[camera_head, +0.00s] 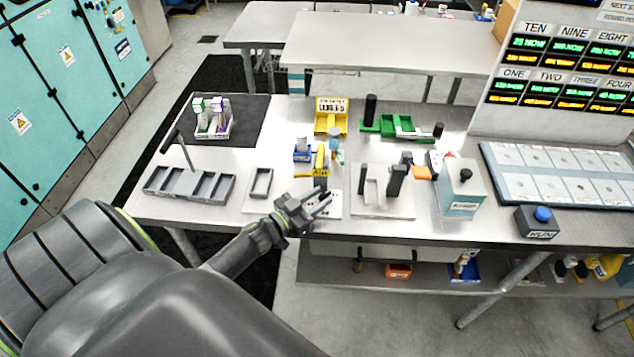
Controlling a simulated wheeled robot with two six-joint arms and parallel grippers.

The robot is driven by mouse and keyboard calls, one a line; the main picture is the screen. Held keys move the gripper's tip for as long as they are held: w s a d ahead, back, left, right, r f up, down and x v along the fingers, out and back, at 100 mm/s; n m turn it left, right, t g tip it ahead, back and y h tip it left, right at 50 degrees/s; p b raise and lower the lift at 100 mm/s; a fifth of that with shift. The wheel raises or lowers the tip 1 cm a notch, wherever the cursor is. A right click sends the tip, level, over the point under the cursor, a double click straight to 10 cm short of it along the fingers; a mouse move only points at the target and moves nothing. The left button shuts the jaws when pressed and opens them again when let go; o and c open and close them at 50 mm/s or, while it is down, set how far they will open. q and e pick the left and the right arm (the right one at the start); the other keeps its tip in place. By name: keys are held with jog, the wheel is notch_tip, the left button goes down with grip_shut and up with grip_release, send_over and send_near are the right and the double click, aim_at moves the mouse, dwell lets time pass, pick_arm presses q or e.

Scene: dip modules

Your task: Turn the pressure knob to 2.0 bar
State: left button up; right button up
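A light grey box (462,197) stands at the right front of the table, with a black knob (466,175) on its top; I take this to be the pressure knob. Its scale and setting are too small to read. My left gripper (322,202) is over the front edge area of the table, left of the box and well apart from it. Its fingers are spread with nothing between them. My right gripper is not in view.
Between my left gripper and the box is a white plate (365,208) with upright dark parts. A dark box with a blue button (542,214) and a panel of pale tiles (535,158) are to the right.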

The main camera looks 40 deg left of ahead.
pick_arm(q)
jog(key=shift+s, duration=0.1)
jog(key=shift+s+a+f, duration=0.15)
jog(key=shift+s+a, duration=0.05)
jog(key=shift+s, duration=0.3)
jog(key=b+v, duration=0.5)
jog(key=v, duration=1.1)
